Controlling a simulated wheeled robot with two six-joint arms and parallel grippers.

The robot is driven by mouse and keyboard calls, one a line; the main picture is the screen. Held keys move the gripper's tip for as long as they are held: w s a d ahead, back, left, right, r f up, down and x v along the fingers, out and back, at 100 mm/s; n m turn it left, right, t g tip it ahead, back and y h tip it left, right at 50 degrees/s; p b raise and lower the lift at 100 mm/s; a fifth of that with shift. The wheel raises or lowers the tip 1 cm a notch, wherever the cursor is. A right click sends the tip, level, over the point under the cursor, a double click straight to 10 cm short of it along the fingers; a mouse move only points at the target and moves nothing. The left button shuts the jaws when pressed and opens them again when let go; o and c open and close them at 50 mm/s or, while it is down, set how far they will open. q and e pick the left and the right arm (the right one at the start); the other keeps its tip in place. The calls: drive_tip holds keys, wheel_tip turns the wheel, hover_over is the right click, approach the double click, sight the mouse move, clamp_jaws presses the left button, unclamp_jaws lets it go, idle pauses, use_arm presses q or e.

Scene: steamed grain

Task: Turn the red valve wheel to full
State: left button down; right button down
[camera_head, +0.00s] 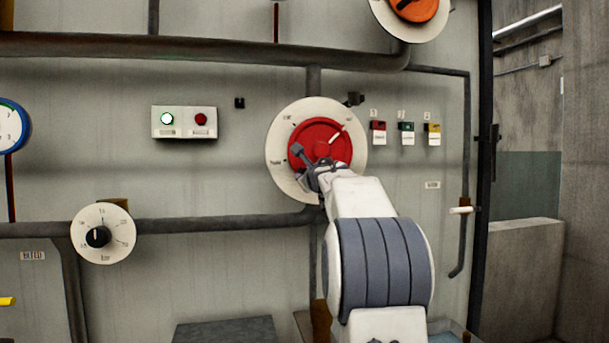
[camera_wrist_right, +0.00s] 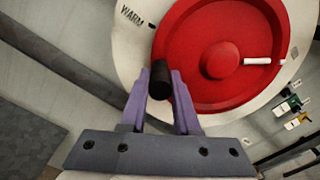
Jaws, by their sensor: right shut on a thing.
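The red valve wheel (camera_head: 320,133) sits on a round white dial plate (camera_head: 278,150) on the grey panel. A white mark on the wheel points to the upper right in the head view. The plate carries small labels around the wheel; the wrist view shows one reading WARM. My right gripper (camera_head: 308,172) is at the wheel's lower left. In the right wrist view, its two purple fingers (camera_wrist_right: 163,88) are shut on a black handle knob (camera_wrist_right: 160,78) at the wheel's rim. The wheel (camera_wrist_right: 236,80) fills the upper right there. My left gripper is not in view.
A box with a green lamp and a red button (camera_head: 184,121) is left of the dial. Several small coloured switches (camera_head: 406,127) are right of it. A black-knobbed dial (camera_head: 103,233) is lower left. Pipes (camera_head: 200,47) cross the panel above and below the wheel.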

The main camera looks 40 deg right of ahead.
drive_tip(key=shift+d+f, duration=0.1)
drive_tip(key=shift+d, duration=0.05)
drive_tip(key=c, duration=0.7)
unclamp_jaws()
drive_tip(key=shift+o, duration=0.2)
drive_tip(key=shift+s, duration=0.1)
drive_tip(key=b+v, duration=0.2)
drive_tip(key=v, duration=0.8)
drive_tip(key=shift+b, duration=0.4)
